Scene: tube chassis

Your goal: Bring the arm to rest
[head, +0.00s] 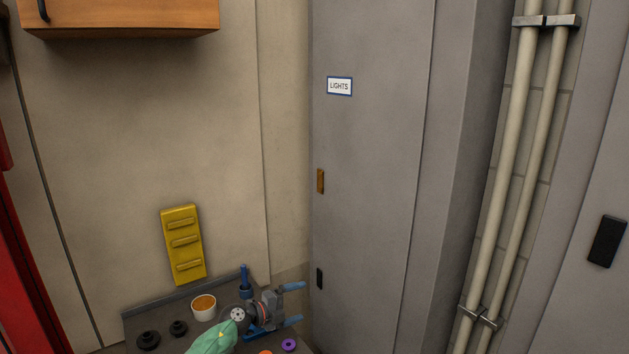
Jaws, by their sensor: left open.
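My left gripper (297,303) shows at the bottom of the head view, at the end of a green arm link of mine. Its two blue fingers are spread apart and point right, with nothing between them. It is over the right part of a dark grey bench top (180,303), beside a blue upright peg (244,278). My arm and gripper hide part of the bench behind them. My right gripper is not in view.
A white cup with orange contents (203,307) and two black knob-like parts (148,340) stand on the bench left of the gripper. A purple ring (289,344) lies near the front. A yellow wall rack (183,243) is behind; a grey cabinet (375,200) stands right.

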